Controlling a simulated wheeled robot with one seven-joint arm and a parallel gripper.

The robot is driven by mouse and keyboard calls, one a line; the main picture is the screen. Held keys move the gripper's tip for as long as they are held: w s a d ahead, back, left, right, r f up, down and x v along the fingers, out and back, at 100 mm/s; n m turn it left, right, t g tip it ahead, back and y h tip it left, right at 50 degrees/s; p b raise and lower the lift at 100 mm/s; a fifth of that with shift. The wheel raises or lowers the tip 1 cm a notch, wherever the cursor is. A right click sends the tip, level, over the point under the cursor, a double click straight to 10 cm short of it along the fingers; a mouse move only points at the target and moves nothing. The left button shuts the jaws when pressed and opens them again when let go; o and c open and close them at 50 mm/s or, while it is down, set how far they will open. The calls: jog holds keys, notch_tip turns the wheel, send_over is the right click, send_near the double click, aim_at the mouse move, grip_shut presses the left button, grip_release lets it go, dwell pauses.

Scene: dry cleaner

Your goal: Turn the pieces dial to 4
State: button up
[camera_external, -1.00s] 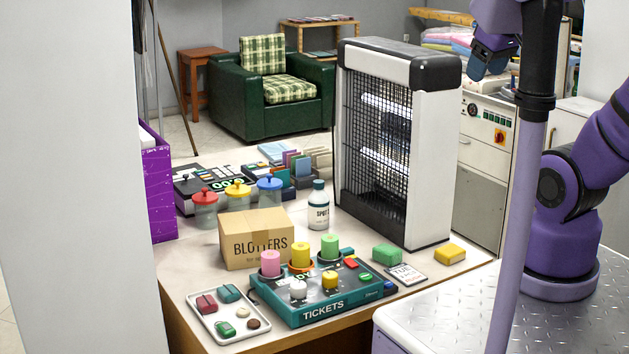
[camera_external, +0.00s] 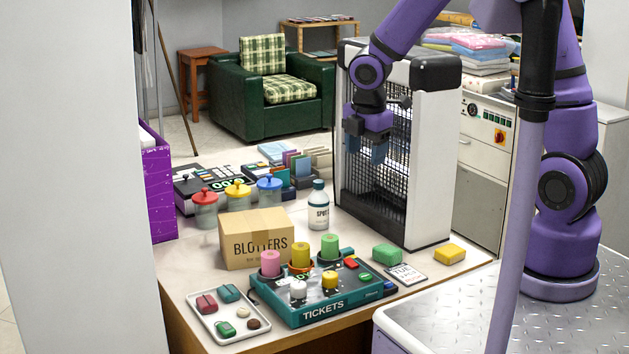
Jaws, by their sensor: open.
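The teal ticket machine (camera_external: 347,306), marked TICKETS, sits at the front of the table. On its top are a white dial (camera_external: 298,289) and a yellow dial (camera_external: 330,280), plus a red and a green button. I cannot read the dial markings, so I cannot tell which is the pieces dial. Pink, yellow and green rolls stand along its back edge. My gripper (camera_external: 378,152) is open and empty, pointing down in front of the heater grille, well above and behind the machine.
The tall heater (camera_external: 430,150) stands behind the machine. A BLOTTERS box (camera_external: 240,242), a white bottle (camera_external: 319,208) and lidded jars are at the left. A tray (camera_external: 205,325) is front left. Green (camera_external: 387,254) and yellow (camera_external: 450,253) blocks lie at the right.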

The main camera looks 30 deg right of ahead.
aim_at(330, 273)
jog(key=a+f+n, duration=0.2)
jog(key=a+f, duration=0.1)
jog(key=f, duration=0.5)
jog(key=s+a+f+n+g, duration=0.1)
jog(key=a+f+n, duration=0.2)
jog(key=f, duration=0.6)
jog(key=a+f+n, duration=0.3)
jog(key=f, duration=0.5)
jog(key=shift+s+a+f+g, duration=0.2)
jog(key=shift+g, duration=0.2)
jog(key=c, duration=0.9)
